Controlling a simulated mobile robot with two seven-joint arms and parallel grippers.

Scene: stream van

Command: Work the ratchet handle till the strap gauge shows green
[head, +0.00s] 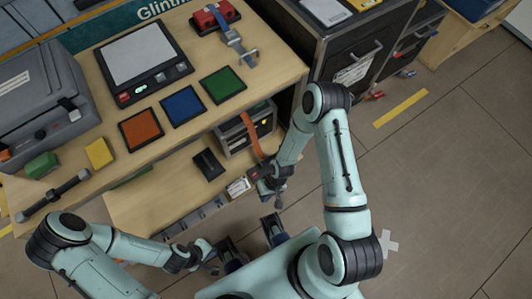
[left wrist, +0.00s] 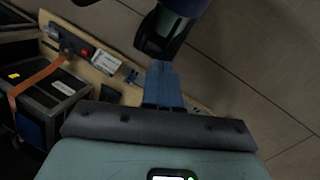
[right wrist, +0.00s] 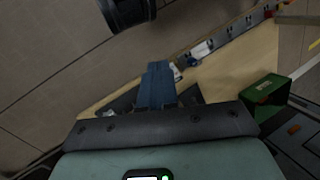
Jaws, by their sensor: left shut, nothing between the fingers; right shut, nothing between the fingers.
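An orange strap (head: 252,136) runs over a dark crate (head: 236,140) on the lower shelf. It also shows in the left wrist view (left wrist: 36,78), leading to a small fitting with a red spot (left wrist: 85,52) at the shelf edge. A white label or gauge (head: 238,187) is beside the fitting; I see no readable green on it. The ratchet handle cannot be clearly told apart. My right gripper (head: 276,194) is shut and empty, just right of the fitting; contact cannot be told. My left gripper (head: 212,264) is shut and empty, low left, off the shelf.
The upper bench holds a scale (head: 132,66), orange, blue and green pads, a grey case (head: 40,100) and a red device (head: 214,17) with a grey lever. A black item (head: 208,164) lies on the lower shelf.

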